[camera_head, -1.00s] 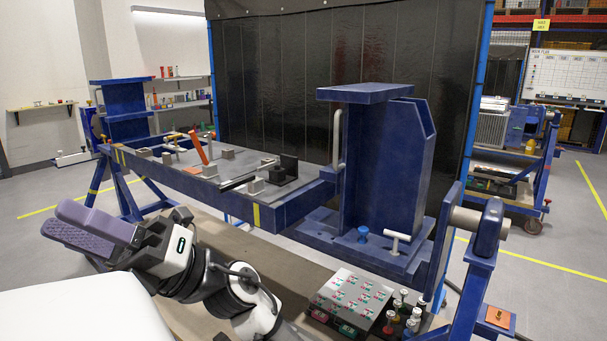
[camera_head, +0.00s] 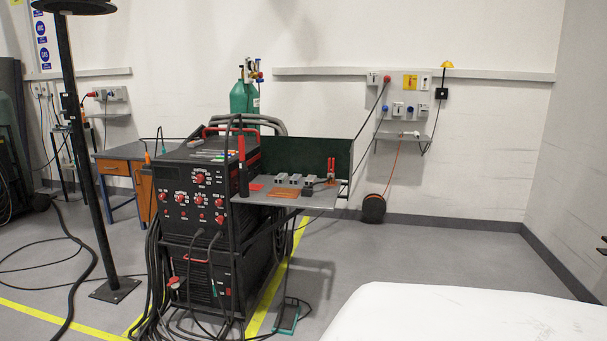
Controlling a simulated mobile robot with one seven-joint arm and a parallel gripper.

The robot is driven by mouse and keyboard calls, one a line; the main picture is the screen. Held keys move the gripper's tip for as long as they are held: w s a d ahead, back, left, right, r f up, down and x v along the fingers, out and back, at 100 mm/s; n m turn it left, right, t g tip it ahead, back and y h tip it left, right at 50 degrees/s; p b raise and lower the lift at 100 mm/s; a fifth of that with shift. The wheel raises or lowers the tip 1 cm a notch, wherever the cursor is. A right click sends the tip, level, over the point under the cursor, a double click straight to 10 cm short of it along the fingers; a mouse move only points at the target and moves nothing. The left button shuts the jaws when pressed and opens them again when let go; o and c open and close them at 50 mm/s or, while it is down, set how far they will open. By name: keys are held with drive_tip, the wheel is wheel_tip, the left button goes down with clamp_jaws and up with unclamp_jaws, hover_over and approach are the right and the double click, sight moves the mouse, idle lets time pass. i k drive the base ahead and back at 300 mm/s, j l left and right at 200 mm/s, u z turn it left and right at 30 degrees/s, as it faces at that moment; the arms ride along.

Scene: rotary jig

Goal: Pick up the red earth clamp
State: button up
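A welding machine (camera_head: 200,205) with a black front and red knobs stands left of centre. A grey side shelf (camera_head: 290,199) is fixed at its right. A small red upright thing with two prongs (camera_head: 331,168) is at the shelf's back right, before a dark green panel (camera_head: 285,156); it looks like the red earth clamp, but it is too small to be sure. A red and black upright tool (camera_head: 242,165) is at the shelf's left end. My gripper is not in view.
Small grey blocks (camera_head: 295,179) and an orange-brown plate (camera_head: 283,192) lie on the shelf. Cables (camera_head: 150,290) trail on the floor around the machine. A black post (camera_head: 75,150) stands left. Open floor (camera_head: 430,240) lies right of the machine.

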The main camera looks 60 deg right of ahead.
sight(333, 173)
drive_tip(key=z, duration=2.1)
drive_tip(key=u, duration=2.45)
drive_tip(key=z, duration=2.45)
